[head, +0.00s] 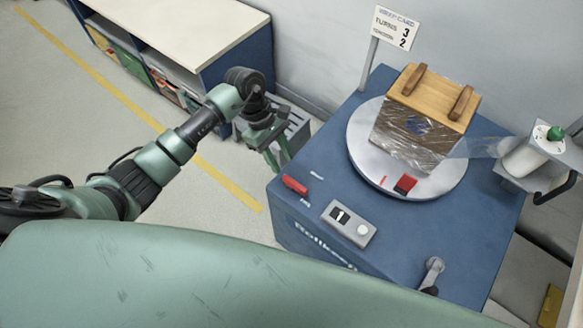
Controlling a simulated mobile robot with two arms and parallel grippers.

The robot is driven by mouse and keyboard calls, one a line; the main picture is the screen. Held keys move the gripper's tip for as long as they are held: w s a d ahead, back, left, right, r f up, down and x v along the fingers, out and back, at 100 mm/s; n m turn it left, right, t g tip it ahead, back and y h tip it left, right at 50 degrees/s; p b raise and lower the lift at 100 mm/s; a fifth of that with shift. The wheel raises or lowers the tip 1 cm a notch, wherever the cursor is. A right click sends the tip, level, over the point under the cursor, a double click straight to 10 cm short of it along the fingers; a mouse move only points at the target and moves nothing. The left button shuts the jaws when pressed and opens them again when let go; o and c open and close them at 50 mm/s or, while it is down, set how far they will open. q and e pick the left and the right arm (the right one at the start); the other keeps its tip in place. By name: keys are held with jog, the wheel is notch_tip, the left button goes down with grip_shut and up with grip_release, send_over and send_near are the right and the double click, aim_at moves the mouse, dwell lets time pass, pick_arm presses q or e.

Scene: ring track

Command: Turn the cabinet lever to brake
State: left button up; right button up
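A blue cabinet (395,225) carries a short red lever (294,185) at the left edge of its top. Small white labels lie on both sides of this lever, too small to read. A grey lever with a dark end (432,272) sits at the cabinet's front right. I cannot tell from the labels which position is brake.
A film-wrapped crate (417,138) with a wooden lid stands on the round turntable (362,128). Film runs to a roll (524,158) at right. A switch box (348,224) sits near the front. A sign (395,27) stands behind. A workbench (185,28) is at back left.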

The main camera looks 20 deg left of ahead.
aim_at(290, 180)
pick_arm(q)
jog(key=x, duration=0.3)
jog(key=shift+s+d+f+p, duration=0.25)
jog(key=shift+s+p, duration=0.05)
jog(key=x, duration=0.3)
jog(key=shift+w+f, duration=0.1)
jog(key=shift+f, duration=0.05)
jog(key=shift+d+f, duration=0.1)
jog(key=shift+f, duration=0.2)
pick_arm(e)
jog(key=shift+s+d+r, duration=0.35)
jog(key=shift+s+d, duration=0.05)
jog(key=shift+s, duration=0.2)
pick_arm(q)
grip_shut()
pick_arm(e)
jog(key=shift+a, duration=0.2)
